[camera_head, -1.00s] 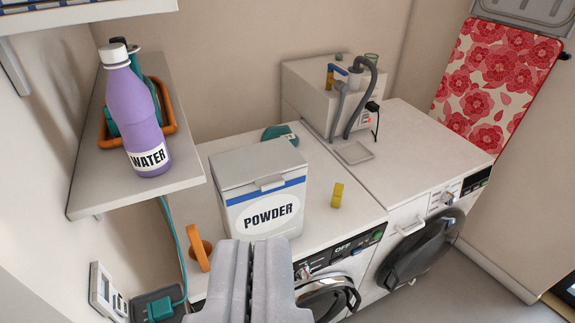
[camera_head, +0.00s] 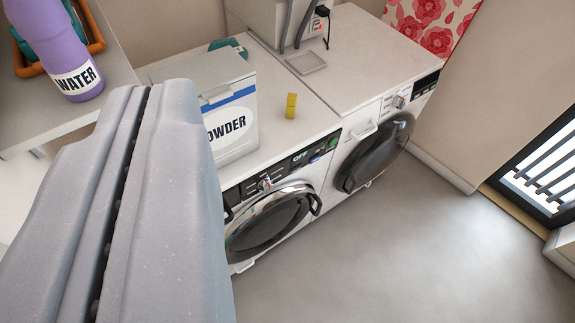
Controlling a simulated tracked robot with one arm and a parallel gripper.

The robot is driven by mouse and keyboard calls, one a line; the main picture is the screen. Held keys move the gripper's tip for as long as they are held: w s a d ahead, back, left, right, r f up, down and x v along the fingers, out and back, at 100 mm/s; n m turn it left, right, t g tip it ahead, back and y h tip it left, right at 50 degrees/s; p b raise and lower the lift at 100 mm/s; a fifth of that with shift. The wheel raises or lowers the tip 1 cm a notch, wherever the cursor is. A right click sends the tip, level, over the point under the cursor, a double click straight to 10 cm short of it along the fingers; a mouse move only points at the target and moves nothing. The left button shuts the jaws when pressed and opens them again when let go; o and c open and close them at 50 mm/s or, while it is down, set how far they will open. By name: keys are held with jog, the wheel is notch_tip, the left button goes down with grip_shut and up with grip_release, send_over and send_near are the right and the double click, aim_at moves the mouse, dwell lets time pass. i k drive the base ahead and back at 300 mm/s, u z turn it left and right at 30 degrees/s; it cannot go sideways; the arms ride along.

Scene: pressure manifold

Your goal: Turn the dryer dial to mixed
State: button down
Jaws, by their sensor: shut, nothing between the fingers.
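Two white front-loading machines stand side by side, and I cannot tell by label which is the dryer. The left machine (camera_head: 237,261) has a dial (camera_head: 265,184), a display reading OFF and a chrome-ringed dark door. The right machine (camera_head: 349,116) has a dial (camera_head: 398,102) on its upper front and a dark round door. The dial markings are too small to read. My gripper (camera_head: 152,95) is shut and empty, large at the left, apart from both dials in the picture. It hides the left end of the left machine.
A POWDER box (camera_head: 236,103) and a yellow block (camera_head: 291,106) stand on the left machine. A purple WATER bottle (camera_head: 65,48) stands on the shelf (camera_head: 115,72) at left. A grey box with hoses (camera_head: 275,20) is behind. The floor (camera_head: 400,240) in front is clear.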

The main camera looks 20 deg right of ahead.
aim_at(266, 186)
jog(key=u, duration=0.45)
jog(key=k, duration=1.25)
jog(key=z, duration=0.9)
jog(key=i, duration=1.05)
jog(key=u, duration=0.05)
